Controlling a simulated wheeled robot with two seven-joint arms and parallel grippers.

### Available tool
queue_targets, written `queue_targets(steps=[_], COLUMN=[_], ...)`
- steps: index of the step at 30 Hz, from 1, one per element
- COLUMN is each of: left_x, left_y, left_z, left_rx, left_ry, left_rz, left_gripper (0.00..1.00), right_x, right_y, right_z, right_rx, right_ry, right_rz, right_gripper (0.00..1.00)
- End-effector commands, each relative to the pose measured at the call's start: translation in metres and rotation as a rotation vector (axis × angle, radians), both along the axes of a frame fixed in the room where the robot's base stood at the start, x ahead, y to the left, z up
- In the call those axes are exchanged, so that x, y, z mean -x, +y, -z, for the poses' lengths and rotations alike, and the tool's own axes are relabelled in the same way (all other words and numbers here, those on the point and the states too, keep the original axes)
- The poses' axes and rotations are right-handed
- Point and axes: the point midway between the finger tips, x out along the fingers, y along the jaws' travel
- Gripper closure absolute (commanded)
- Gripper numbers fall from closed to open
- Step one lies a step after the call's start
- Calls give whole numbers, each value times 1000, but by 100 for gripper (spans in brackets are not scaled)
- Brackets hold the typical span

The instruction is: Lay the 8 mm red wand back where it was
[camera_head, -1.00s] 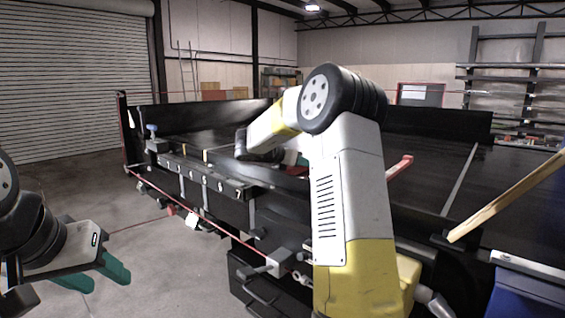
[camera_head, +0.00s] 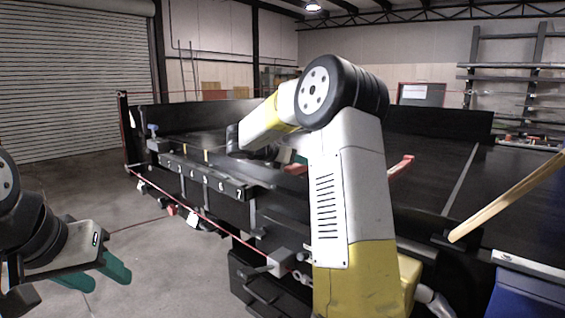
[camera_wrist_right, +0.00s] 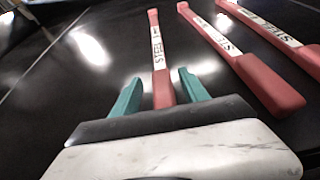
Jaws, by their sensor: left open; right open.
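Three red wands with white labels lie on the dark surface in the right wrist view: a left one (camera_wrist_right: 156,50), a middle one (camera_wrist_right: 262,82) and a right one (camera_wrist_right: 308,58). The labels read STEEL in part; I cannot make out any size, so I cannot tell which is 8 mm. My right gripper (camera_wrist_right: 160,80) is open, its green fingers on either side of the left wand. In the head view my arm mostly hides this gripper; a red wand end (camera_head: 400,167) shows right of the arm. My left gripper (camera_head: 98,274) is open and empty, over the floor at lower left.
The black conveyor bed has a numbered strip (camera_head: 204,178) along its near edge and a raised back wall (camera_head: 440,122). A wooden stick (camera_head: 505,197) slants at the right above a blue box (camera_head: 525,290). A red cord (camera_head: 215,222) runs along the front.

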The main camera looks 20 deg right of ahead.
Motion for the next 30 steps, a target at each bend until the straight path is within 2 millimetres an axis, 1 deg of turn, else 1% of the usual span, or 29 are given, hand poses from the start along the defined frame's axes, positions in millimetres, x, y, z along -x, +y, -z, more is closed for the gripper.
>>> queue_targets(steps=[1,3,9,14,17,20,22,23,24,25,26,27,29,30], left_x=[0,0,0,0,0,0,0,0,0,0,0,0,0,0], left_y=[0,0,0,0,0,0,0,0,0,0,0,0,0,0], left_z=[0,0,0,0,0,0,0,0,0,0,0,0,0,0], left_rx=[0,0,0,0,0,0,0,0,0,0,0,0,0,0], left_ry=[0,0,0,0,0,0,0,0,0,0,0,0,0,0], left_rz=[0,0,0,0,0,0,0,0,0,0,0,0,0,0], left_gripper=[55,55,55,55,55,55,55,55,55,55,55,55,55,55], right_x=[5,13,31,39,39,31,25,23,22,24,26,32,45,57], right_y=[11,24,54,67,71,77,87,93,104,114,124,138,159,173], right_z=[-6,-12,-26,-32,-41,-65,-92,-104,-120,-131,-140,-150,-160,-162], right_rx=[2,1,1,0,21,105,218,284,382,462,547,665,849,976], right_ry=[-3,-2,-2,0,2,16,43,61,90,116,145,187,257,309], right_rz=[-4,-4,-3,-1,-39,-177,-339,-420,-533,-617,-698,-805,-954,-1050], right_gripper=[48,48,48,48,48,48,48,48,48,48,48,48,48,48])
